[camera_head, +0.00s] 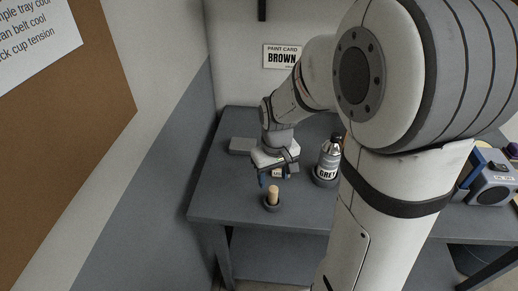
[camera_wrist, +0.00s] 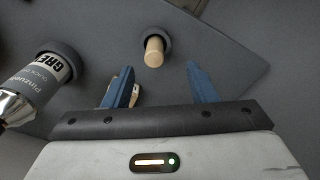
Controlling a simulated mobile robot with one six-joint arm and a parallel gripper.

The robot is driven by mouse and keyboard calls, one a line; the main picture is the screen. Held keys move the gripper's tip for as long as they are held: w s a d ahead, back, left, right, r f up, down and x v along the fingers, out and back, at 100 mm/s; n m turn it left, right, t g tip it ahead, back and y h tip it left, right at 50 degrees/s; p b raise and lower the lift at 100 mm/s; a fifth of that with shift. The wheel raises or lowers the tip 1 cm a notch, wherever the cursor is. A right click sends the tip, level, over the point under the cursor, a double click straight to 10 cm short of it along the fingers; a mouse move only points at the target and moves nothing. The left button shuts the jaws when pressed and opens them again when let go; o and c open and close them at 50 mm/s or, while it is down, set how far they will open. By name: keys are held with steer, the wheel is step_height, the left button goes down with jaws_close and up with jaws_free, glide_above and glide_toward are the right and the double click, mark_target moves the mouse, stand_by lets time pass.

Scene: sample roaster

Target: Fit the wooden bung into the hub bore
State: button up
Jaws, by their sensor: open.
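The wooden bung (camera_head: 272,193) is a short pale cylinder standing up from a dark round holder (camera_head: 272,207) near the front edge of the grey table. In the wrist view the bung (camera_wrist: 154,51) shows ahead of and between my blue fingertips, apart from both, with the dark holder (camera_wrist: 163,40) around its base. My gripper (camera_head: 274,176) is open and empty, pointing down just behind the bung; its spread fingers also show in the wrist view (camera_wrist: 160,76). I cannot make out a hub bore for certain in either view.
A bottle labelled GREY (camera_head: 328,160) stands in a dark ring right of my gripper. A small pale labelled object (camera_head: 277,173) sits close by my fingers, partly hidden. A grey block (camera_head: 242,146) lies at the back left. A radio-like box (camera_head: 490,188) is at the far right. The table's front-left surface is clear.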

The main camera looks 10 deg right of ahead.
mark_target(273, 189)
steer(key=shift+w+a+f, duration=0.1)
steer(key=shift+w+f, duration=0.6)
steer(key=shift+w, duration=0.15)
steer(key=shift+w+f+p, duration=0.1)
steer(key=shift+f+p, duration=0.2)
steer(key=shift+f, duration=0.05)
steer(key=shift+d+f+p, duration=0.25)
steer(key=shift+f+p, duration=0.1)
steer(key=shift+f, duration=1.55)
steer(key=shift+d+f+p, duration=0.2)
steer(key=shift+f+p, duration=0.1)
steer(key=shift+f, duration=1.55)
steer(key=shift+c, duration=0.5)
steer(key=c, duration=1)
steer(key=shift+o, duration=0.2)
